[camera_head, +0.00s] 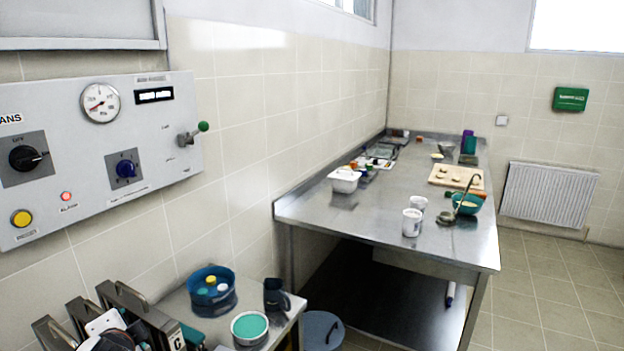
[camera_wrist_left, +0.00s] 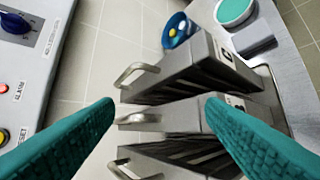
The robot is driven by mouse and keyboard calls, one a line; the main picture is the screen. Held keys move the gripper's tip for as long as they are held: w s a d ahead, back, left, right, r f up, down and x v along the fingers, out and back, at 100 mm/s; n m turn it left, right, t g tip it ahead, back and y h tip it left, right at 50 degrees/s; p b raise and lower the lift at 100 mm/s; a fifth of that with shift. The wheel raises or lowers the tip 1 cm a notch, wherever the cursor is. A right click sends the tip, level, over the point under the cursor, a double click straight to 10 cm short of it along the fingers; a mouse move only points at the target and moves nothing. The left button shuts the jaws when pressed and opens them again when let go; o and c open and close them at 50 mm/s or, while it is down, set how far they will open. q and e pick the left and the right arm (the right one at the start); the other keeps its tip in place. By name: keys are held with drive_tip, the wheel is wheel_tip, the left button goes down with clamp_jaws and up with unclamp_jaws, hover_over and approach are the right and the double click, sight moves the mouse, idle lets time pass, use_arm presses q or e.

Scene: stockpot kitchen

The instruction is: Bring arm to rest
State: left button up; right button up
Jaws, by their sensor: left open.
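Beyond and below the fingers is a row of metal slotted holders (camera_wrist_left: 185,72) with bar handles and letter labels. The holders also show at the bottom left of the head view (camera_head: 130,303). A white and black part among them there may be my left wrist; I cannot tell. My right gripper is in neither view.
A control panel (camera_head: 90,140) with knobs and a gauge is on the left wall. A blue bowl (camera_head: 211,304) and a teal-filled tub (camera_head: 249,328) stand on the near bench. A long steel table (camera_head: 330,212) carries cups, trays and a board. Floor at right is clear.

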use_arm(q)
drive_tip(key=s+d+f+n+g+h, duration=0.2)
drive_tip(key=s+d+f, duration=0.35)
drive_tip(key=s, duration=0.45)
drive_tip(key=s+d+f+n+g+h, duration=0.1)
drive_tip(key=s+d+f+n+g, duration=0.25)
drive_tip(key=s+f, duration=0.45)
drive_tip(key=s+d+f+n+g+h, duration=0.2)
drive_tip(key=s+d+f, duration=0.35)
drive_tip(key=s, duration=0.55)
wheel_tip(320, 180, down, 27)
drive_tip(key=b, duration=0.5)
drive_tip(key=s+a+f+g+b, duration=0.1)
drive_tip(key=s+f+b, duration=0.1)
drive_tip(key=s+f, duration=0.6)
drive_tip(key=s+a+f+g+b, duration=0.1)
drive_tip(key=s+a+f+b, duration=0.1)
drive_tip(key=s+f, duration=0.7)
wheel_tip(320, 180, down, 6)
drive_tip(key=shift+m, duration=0.45)
